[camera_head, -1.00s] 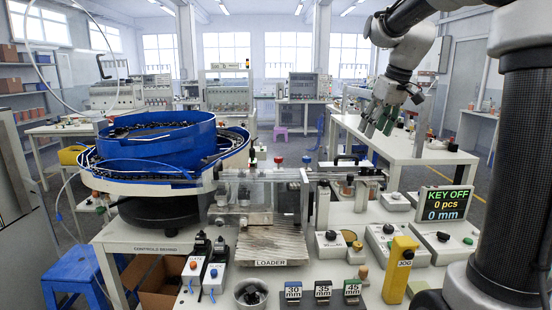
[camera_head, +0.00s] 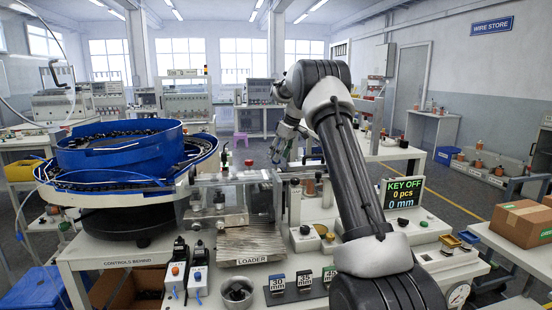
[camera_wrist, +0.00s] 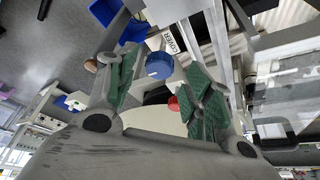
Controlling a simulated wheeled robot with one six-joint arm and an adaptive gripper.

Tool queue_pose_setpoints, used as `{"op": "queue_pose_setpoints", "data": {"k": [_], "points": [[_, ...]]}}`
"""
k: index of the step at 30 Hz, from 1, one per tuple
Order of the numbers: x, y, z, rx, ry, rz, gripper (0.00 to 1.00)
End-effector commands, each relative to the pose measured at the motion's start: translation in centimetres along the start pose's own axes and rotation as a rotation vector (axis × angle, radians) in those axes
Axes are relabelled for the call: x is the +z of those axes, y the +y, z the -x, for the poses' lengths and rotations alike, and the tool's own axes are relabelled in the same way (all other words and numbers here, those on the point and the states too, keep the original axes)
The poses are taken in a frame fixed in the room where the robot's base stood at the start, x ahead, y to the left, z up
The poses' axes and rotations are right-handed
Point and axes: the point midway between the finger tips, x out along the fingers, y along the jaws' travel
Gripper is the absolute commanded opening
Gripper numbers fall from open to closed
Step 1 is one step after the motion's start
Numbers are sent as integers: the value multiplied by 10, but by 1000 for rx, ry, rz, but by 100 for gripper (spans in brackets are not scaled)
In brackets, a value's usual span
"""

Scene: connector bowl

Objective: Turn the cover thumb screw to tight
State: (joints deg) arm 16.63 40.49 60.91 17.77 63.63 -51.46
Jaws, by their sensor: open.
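A blue round knob (camera_wrist: 159,66) with a pale mark shows in the wrist view next to a label reading COVER. I take it to be the cover thumb screw. My gripper (camera_wrist: 162,92) is open, with one green-padded finger on each side of the view. The knob appears between the fingers, beyond them and apart from them; the exact gap is unclear. In the head view my gripper (camera_head: 285,145) hangs above and behind the feeder track, near its right part. The blue knob is too small to make out there.
A red knob (camera_wrist: 173,103) lies close to the blue one in the wrist view. The blue bowl feeder (camera_head: 120,150) stands left of the track. The KEY OFF display (camera_head: 402,192) is right of my arm. A cardboard box (camera_head: 520,222) stands far right.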

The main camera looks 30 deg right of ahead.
Motion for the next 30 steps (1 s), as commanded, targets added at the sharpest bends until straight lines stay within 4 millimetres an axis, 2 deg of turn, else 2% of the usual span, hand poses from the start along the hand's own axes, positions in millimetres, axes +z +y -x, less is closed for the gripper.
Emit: {"op": "queue_pose_setpoints", "data": {"k": [5, 14, 21, 30], "points": [[0, 0, -18, 0, 0, 0, 51], [0, 0, -20, 1, 1, 0, 51], [0, 0, -20, 1, 1, 0, 8], [-1, -1, -20, 8, 1, -17, 6]]}}
